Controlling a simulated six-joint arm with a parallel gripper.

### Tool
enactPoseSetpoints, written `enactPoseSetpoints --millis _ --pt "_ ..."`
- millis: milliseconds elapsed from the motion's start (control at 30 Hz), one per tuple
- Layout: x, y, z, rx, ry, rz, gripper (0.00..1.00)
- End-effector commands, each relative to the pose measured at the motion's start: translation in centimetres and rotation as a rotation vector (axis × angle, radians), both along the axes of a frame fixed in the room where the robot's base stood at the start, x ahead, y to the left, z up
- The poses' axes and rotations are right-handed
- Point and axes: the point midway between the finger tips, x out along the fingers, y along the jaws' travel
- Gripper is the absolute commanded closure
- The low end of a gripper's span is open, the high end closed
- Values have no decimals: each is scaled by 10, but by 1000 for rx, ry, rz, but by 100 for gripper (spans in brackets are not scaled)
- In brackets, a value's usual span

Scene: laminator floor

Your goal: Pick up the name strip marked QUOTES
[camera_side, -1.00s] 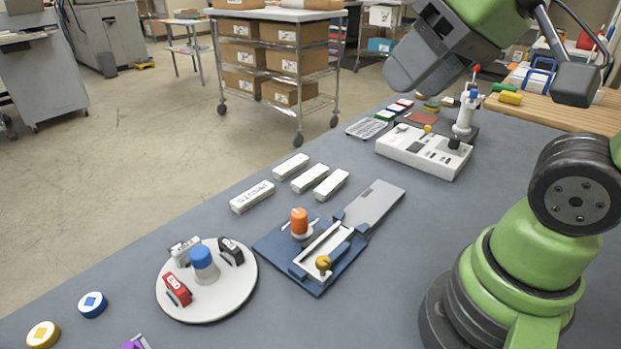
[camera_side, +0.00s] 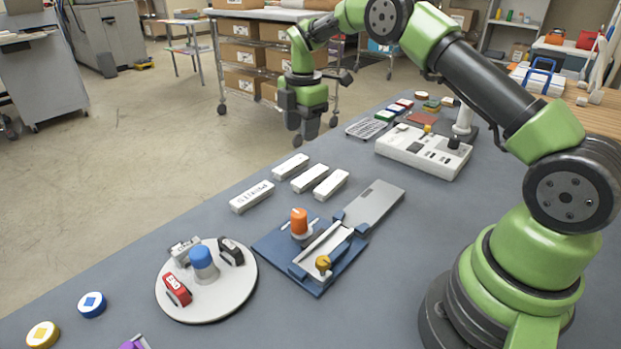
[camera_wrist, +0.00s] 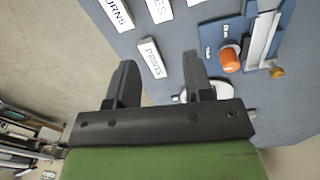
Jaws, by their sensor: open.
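Several white name strips lie on the grey-blue bench. The strip nearest the front (camera_side: 252,196) has faint lettering in the side view; in the wrist view it seems to read PROFITS (camera_wrist: 152,58). Behind it lie a back strip (camera_side: 291,166), cut off to URNS in the wrist view (camera_wrist: 112,13), a middle strip (camera_side: 310,178), showing only letters ending in ES (camera_wrist: 158,10), and a right strip (camera_side: 331,183). I cannot read QUOTES in full on any of them. My gripper (camera_side: 306,138) is open and empty, above and beyond the strips; its spread fingers show in the wrist view (camera_wrist: 160,62).
A blue fixture (camera_side: 270,246) with an orange knob (camera_side: 299,220) and grey plate (camera_side: 376,202) stands in front of the strips. A round white turntable (camera_side: 215,305) holds labelled blocks. A white control box (camera_side: 424,150) stands at the back right.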

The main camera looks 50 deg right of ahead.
Motion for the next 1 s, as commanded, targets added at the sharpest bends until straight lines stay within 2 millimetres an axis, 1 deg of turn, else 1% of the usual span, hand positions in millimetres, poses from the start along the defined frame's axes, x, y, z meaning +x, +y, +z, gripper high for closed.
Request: enactPoseSetpoints --millis 33,100,267,400,500,667,900,1000 --pt "1 -5 -16 -3 19 44 53" --pt "2 -8 -29 -6 36 98 53" --pt "2 -12 -49 -9 52 153 53" --pt "2 -11 -71 -8 53 157 53" --pt "2 -11 -83 -8 53 156 53" --pt "3 -10 -95 -9 51 156 53" --pt "5 -3 -130 -8 51 155 53" --pt "5 -3 -138 -7 49 155 53"
